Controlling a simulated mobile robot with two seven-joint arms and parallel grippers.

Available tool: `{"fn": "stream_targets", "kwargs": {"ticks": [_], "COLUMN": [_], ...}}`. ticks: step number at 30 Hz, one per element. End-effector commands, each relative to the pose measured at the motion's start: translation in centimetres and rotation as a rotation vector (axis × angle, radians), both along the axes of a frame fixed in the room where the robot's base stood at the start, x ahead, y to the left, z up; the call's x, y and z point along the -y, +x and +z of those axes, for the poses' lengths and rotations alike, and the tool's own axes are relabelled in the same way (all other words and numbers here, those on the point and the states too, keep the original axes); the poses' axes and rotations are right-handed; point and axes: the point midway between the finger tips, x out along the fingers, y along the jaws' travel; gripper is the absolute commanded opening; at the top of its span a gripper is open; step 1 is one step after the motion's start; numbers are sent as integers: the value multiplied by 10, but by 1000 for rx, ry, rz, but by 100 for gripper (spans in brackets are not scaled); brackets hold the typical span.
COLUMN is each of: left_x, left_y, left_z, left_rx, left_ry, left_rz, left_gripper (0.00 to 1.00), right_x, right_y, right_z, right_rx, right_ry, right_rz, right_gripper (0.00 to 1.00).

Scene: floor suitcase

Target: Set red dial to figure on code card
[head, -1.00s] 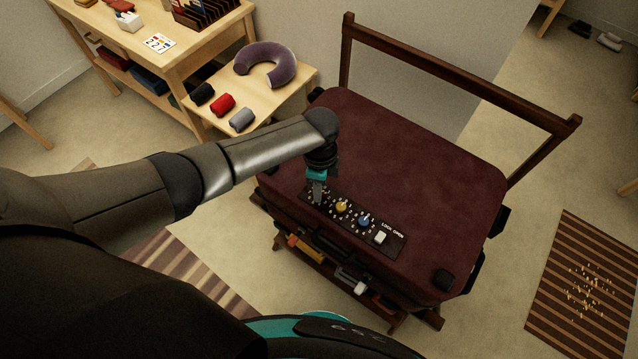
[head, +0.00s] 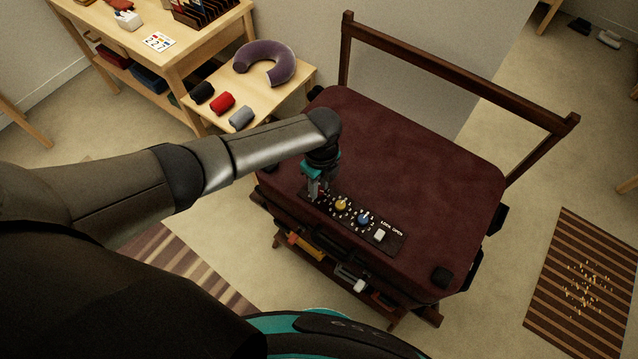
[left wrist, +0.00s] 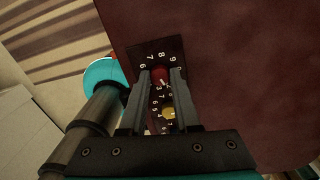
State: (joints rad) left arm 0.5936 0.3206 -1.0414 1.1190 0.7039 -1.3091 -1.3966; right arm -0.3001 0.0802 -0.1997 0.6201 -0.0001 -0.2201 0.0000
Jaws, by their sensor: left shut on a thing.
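The maroon suitcase (head: 415,165) lies on a wooden stand, with a dark lock panel (head: 396,246) along its front edge. The red dial (left wrist: 160,75) shows in the left wrist view, between my left gripper's fingers, with white figures around it. My left gripper (head: 316,194) is shut on the red dial, pointing down from above. The yellow dial (head: 341,205) and blue dial (head: 364,219) sit to its right on the panel. The code card (head: 158,41) lies on the wooden table at the upper left; its figures are too small to read. My right gripper is not seen.
A white slider (head: 380,236) sits at the panel's right end. A low table holds a purple neck pillow (head: 266,64) and rolled black, red (head: 222,103) and grey cloths. A wooden rail (head: 450,75) rises behind the suitcase. A striped mat (head: 582,285) lies at right.

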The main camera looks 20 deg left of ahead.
Motion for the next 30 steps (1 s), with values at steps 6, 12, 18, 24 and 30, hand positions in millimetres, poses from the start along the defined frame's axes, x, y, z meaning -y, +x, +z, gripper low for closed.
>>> {"fn": "stream_targets", "kwargs": {"ticks": [6, 12, 18, 24, 30], "left_x": [1, 1, 1, 0, 0], "left_y": [0, 0, 0, 0, 0], "left_z": [0, 0, 0, 0, 4], "left_rx": [-1, -1, 0, -1, 0], "left_ry": [-3, -3, -2, -1, 0], "left_rz": [-7, -6, -5, -5, -5], "left_gripper": [0, 0, 53, 60, 60], "right_x": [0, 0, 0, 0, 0], "right_y": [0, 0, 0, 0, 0], "right_z": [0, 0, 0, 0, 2], "right_rx": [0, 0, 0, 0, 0], "right_ry": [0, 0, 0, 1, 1], "right_rz": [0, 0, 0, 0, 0], "right_gripper": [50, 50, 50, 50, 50]}}
